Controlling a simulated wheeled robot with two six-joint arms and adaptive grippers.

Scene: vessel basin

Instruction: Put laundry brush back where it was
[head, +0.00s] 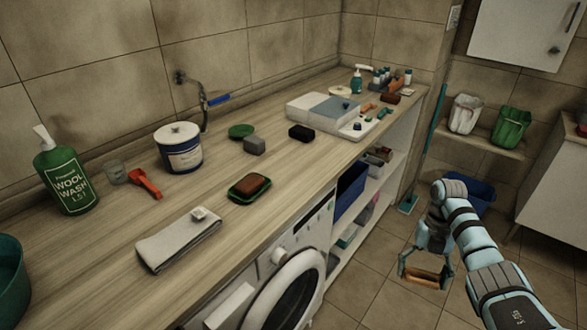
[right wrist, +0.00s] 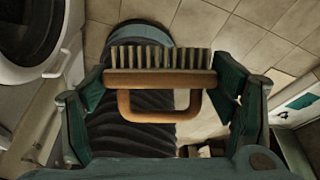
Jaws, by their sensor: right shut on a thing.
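My right gripper (head: 425,268) is shut on the laundry brush (head: 428,275), a wooden brush held in the air over the tiled floor, to the right of the counter. In the right wrist view the brush (right wrist: 160,79) lies across between the two fingers of the gripper (right wrist: 160,88). Its pale bristles point to the top of the picture and its loop handle points to the bottom. My left gripper is not in view.
The wooden counter (head: 105,215) holds a wool wash bottle (head: 65,180), a white-lidded tub (head: 179,150), a folded cloth (head: 178,240) and a green dish (head: 237,192) with a brown block. A washing machine (head: 285,275) stands below.

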